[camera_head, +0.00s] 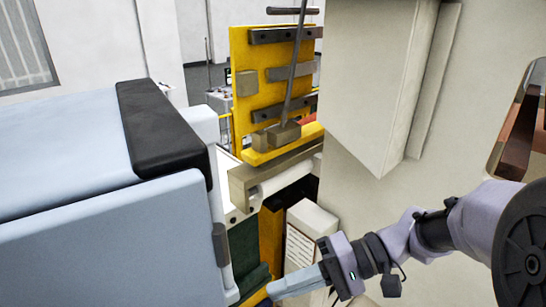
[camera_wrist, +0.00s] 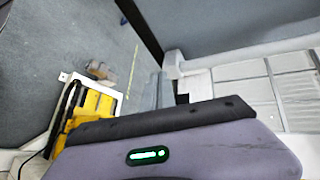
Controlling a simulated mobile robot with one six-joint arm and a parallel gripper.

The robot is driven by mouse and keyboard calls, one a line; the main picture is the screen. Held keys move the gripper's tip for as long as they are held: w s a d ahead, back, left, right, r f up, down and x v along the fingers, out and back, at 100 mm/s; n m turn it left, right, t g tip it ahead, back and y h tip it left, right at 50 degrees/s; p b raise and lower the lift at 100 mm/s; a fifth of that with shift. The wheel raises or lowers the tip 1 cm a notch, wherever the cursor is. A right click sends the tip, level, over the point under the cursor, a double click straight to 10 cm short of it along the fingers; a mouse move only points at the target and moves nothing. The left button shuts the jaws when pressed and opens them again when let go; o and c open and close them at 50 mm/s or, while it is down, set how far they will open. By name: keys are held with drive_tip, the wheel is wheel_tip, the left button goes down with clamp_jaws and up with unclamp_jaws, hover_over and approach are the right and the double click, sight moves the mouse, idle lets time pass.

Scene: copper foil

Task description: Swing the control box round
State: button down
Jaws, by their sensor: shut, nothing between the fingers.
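A large cream box (camera_head: 372,75) with a flat front hangs at the upper right of the head view. It looks like the control box, but no buttons or screen show on the sides I see. My gripper (camera_head: 272,291) is low in the middle of the head view, below and to the left of that box and clear of it. Its pale fingers point left and look closed with nothing between them. The control box cannot be made out for certain in the wrist view, where my purple wrist housing fills the bottom.
A pale blue machine cover (camera_head: 100,225) with a black edge strip (camera_head: 160,130) fills the left. A yellow plate (camera_head: 243,115) with dark bars stands behind. A white box (camera_head: 308,222) stands just above my gripper. Grey floor (camera_wrist: 95,30) shows in the wrist view.

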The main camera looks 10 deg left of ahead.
drive_tip(key=w+r+y+p, duration=0.4)
drive_tip(key=w+r+y, duration=0.1)
drive_tip(key=w+r, duration=0.15)
drive_tip(key=s+a+p, duration=0.3)
drive_tip(key=s+a, duration=0.1)
drive_tip(key=a, duration=0.4)
drive_tip(key=shift+s+f+t, duration=0.3)
drive_tip(key=shift+s+t, duration=0.1)
drive_tip(key=shift+a, duration=0.1)
